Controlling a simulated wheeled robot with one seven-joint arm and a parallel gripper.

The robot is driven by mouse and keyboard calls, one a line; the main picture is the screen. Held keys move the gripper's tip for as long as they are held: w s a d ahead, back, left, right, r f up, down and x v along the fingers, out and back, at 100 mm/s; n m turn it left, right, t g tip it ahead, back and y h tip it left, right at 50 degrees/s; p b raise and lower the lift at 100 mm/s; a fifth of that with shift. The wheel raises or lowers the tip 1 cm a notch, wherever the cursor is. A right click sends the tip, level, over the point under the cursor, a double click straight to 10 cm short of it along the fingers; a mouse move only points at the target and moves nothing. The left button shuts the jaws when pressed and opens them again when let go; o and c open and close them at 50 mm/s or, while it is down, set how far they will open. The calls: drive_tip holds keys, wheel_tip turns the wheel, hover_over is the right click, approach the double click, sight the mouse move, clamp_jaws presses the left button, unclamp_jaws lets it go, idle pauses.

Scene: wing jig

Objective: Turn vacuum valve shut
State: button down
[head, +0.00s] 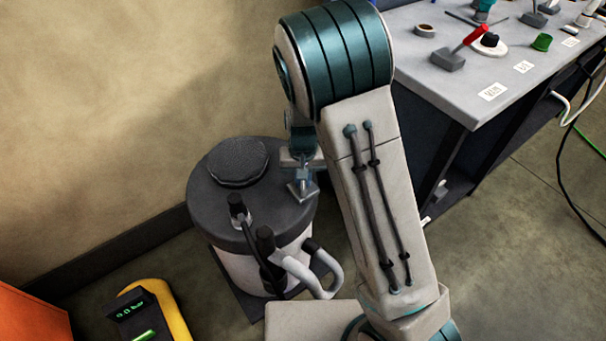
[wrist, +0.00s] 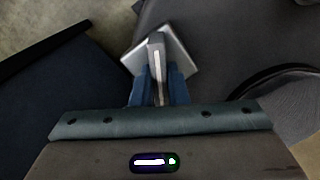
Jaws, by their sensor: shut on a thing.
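The vacuum (head: 262,270) is a pale drum with a dark grey lid (head: 210,190), standing on the floor by the wall. Its valve (head: 301,192), a small grey block with a flat bar-like handle, is at the right edge of the lid. In the wrist view the valve (wrist: 180,52) shows as a light square plate with the upright grey handle (wrist: 156,50) across it. My gripper (head: 303,175) reaches down over the valve. In the wrist view the blue fingers of my gripper (wrist: 158,82) are shut on the handle, one on each side. My arm hides part of the drum's right side.
Hoses (head: 310,272) and dark fittings (head: 238,208) stand at the drum's front. A yellow and black device (head: 160,305) and an orange box (head: 30,318) are at lower left. A grey workbench (head: 450,85) with tools is at upper right. Bare floor (head: 500,250) lies at right.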

drive_tip(key=m+p, duration=0.1)
drive_tip(key=m, duration=0.2)
drive_tip(key=m+p, duration=0.2)
drive_tip(key=m, duration=0.1)
drive_tip(key=shift+r+m, duration=0.2)
drive_tip(key=shift+m, duration=0.1)
drive_tip(key=m+p, duration=0.2)
drive_tip(key=m, duration=0.3)
drive_tip(key=shift+f+p, duration=0.1)
drive_tip(key=shift+p, duration=0.25)
drive_tip(key=shift+w, duration=0.1)
drive_tip(key=c, duration=1.4)
unclamp_jaws()
drive_tip(key=shift+f, duration=0.1)
drive_tip(key=shift+c, duration=0.2)
wheel_tip(320, 180, up, 14)
drive_tip(key=p, duration=0.1)
